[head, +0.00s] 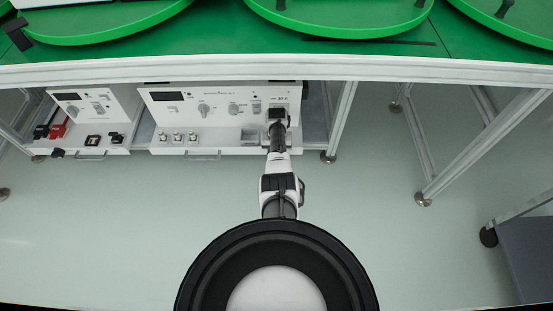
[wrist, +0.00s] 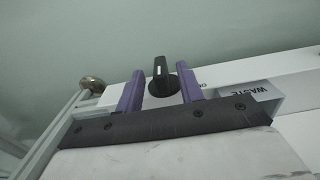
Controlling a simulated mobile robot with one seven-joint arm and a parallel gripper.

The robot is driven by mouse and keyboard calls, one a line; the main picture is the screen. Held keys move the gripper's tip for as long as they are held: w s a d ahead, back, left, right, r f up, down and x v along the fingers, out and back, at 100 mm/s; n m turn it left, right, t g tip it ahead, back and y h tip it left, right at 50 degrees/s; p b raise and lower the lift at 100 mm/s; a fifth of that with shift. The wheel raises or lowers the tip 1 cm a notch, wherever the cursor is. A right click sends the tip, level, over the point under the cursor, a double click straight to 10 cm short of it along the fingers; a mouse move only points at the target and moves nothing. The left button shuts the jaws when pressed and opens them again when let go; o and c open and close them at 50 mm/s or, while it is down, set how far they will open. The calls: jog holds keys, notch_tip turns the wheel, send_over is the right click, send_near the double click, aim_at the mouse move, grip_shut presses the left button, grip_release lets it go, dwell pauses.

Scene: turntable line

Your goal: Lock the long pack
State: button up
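A black knob (wrist: 161,80) with a white mark stands on a white panel in the wrist view. My gripper (wrist: 160,70) is open, its two purple fingers on either side of the knob. The knob looks nearer the right finger; I cannot tell whether they touch. In the head view my gripper (head: 278,113) is at the right end of the wide white control panel (head: 220,121), and my arm hides most of what is there. I cannot make out a long pack for certain in either view.
The wide panel also carries grey knobs (head: 204,109) and a dark display (head: 168,96). A smaller panel (head: 88,103) stands left, with red and black pieces (head: 57,130) on its ledge. A "WASTE" label (wrist: 256,88) is right of my fingers. Green turntables (head: 340,28) lie above; open floor (head: 400,240) is right.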

jog(key=shift+f+b, duration=0.65)
jog(key=shift+f, duration=0.9)
grip_shut()
